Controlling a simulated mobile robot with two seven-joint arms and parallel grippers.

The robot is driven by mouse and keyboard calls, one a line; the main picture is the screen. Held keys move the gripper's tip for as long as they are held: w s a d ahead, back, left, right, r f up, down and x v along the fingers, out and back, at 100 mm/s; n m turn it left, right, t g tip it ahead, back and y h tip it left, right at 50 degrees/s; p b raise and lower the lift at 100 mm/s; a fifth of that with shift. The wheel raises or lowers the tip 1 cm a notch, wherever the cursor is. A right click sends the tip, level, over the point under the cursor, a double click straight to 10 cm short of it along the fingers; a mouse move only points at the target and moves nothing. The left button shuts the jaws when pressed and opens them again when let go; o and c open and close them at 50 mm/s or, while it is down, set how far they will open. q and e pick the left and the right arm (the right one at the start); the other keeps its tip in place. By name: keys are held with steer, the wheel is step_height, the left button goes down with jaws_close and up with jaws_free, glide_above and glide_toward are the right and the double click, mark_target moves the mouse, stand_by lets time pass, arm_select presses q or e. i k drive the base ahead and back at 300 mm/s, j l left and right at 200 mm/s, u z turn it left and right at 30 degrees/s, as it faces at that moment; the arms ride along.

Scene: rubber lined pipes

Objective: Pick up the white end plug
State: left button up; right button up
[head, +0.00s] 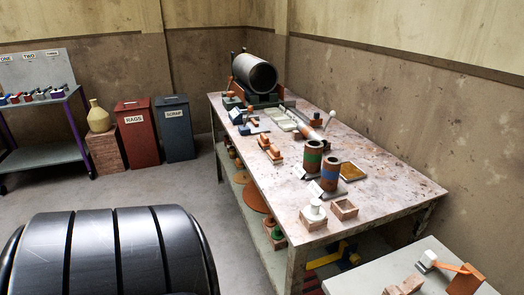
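The white end plug (314,208), a white piece with a knob on top, stands upright in a brown block (313,222) near the front edge of the long workbench (265,180). A square open-topped brown holder (343,209) stands just to its right and looks empty. Neither of my grippers shows in the head view, so nothing is seen touching the plug.
Two brown cylinders, one with a green band (312,158) and one with a blue band (330,173), stand behind the plug. A large dark pipe (255,75) lies at the bench's far end. A grey table (385,275) stands at the lower right.

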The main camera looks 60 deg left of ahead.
mark_target(313, 212)
steer(key=i+u, duration=0.15)
steer(key=u, duration=1.45)
